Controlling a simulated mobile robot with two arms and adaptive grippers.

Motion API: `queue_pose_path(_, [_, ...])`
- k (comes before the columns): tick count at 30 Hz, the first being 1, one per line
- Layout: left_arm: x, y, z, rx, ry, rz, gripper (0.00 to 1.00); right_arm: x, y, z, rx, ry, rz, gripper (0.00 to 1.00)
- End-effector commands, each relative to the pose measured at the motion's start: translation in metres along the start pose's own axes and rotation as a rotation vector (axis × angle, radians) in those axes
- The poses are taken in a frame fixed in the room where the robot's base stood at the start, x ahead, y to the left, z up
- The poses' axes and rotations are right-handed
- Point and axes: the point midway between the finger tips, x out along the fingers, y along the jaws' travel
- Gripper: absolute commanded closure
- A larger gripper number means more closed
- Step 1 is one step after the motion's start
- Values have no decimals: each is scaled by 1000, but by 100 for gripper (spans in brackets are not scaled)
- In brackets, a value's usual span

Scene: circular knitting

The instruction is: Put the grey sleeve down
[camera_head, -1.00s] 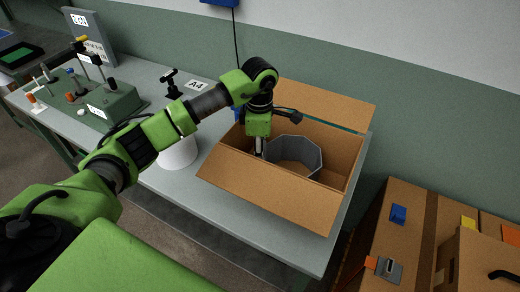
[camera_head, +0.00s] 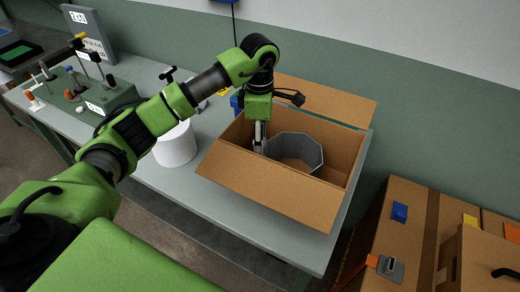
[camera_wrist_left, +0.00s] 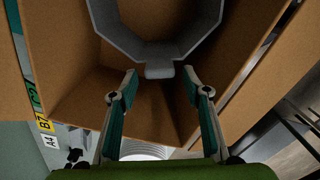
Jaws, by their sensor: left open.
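The grey sleeve (camera_head: 310,153) is an octagonal ring inside the open cardboard box (camera_head: 265,187), towards its right part. Its lower edge is hidden by the box's front flap. In the left wrist view the sleeve (camera_wrist_left: 205,42) shows at the top, with a small grey tab (camera_wrist_left: 160,70) on its near rim. My left gripper (camera_head: 260,150) points down into the box at the sleeve's left side. In the wrist view its fingers (camera_wrist_left: 160,76) are open, one on each side of the tab, with gaps visible. My right gripper is not in view.
A white cylinder (camera_head: 175,146) stands on the table (camera_head: 185,180) left of the box. A green fixture (camera_head: 108,104) with posts stands further left. More cardboard boxes (camera_head: 405,235) are at the lower right. The box walls surround the gripper closely.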

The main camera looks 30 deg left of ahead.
Motion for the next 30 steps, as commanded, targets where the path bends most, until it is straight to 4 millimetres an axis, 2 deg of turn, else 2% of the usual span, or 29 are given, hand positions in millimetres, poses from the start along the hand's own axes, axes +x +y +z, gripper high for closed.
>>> queue_pose_path(1, [-10,2,0,1,-2,8,56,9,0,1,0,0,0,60])
queue_pose_path(6, [-48,1,0,0,-2,6,56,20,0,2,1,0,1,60])
queue_pose_path(12, [-75,1,0,0,0,3,56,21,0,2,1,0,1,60])
queue_pose_path(18, [-82,0,0,0,0,0,56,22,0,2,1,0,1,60])
queue_pose_path(30, [-81,0,0,0,0,0,56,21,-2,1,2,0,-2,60])
